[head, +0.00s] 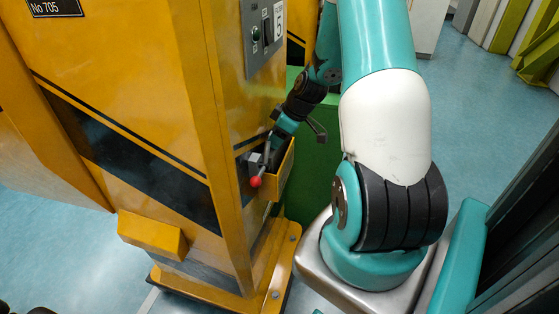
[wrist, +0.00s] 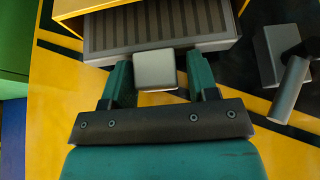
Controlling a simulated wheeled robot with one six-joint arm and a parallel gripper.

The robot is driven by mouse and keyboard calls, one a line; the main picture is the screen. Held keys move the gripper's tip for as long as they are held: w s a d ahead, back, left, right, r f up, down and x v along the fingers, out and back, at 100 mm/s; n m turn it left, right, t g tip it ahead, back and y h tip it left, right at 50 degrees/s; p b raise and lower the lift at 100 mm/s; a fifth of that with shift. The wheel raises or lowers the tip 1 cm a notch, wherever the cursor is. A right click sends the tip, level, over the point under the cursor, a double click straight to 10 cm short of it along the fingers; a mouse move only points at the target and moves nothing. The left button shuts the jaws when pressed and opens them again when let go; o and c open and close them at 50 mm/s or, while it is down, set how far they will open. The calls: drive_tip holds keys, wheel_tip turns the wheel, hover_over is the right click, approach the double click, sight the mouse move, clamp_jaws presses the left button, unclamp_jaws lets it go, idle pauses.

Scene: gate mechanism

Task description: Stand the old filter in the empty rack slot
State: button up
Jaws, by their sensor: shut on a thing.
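The old filter (wrist: 160,24) shows in the wrist view as a grey ribbed panel within a yellow-edged opening in the machine. A pale block-shaped handle (wrist: 155,68) sticks out from its front edge. My gripper (wrist: 157,76) has one teal finger on each side of this handle and is shut on it. In the head view my gripper (head: 272,142) is at the machine's side opening, and the filter is hidden there. I cannot make out the rack or its empty slot in either view.
The yellow machine (head: 130,120) fills the left of the head view. A lever with a red knob (head: 255,182) stands close beside the opening, near a yellow flap (head: 286,172). A green block (head: 318,160) is behind. Blue floor (head: 480,100) lies open at the right.

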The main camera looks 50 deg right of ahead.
drive_tip(key=shift+s+f, duration=0.1)
drive_tip(key=shift+f, duration=0.55)
drive_tip(key=shift+c, duration=0.2)
drive_tip(key=shift+r+p, duration=0.3)
clamp_jaws()
drive_tip(key=shift+d+r+p, duration=0.15)
drive_tip(key=shift+r+p, duration=0.15)
drive_tip(key=shift+r, duration=0.05)
wheel_tip(320, 180, up, 11)
drive_tip(key=p, duration=0.8)
drive_tip(key=shift+w+r, duration=0.15)
drive_tip(key=shift+w, duration=0.1)
drive_tip(key=shift+r+p, duration=0.3)
drive_tip(key=shift+r, duration=0.25)
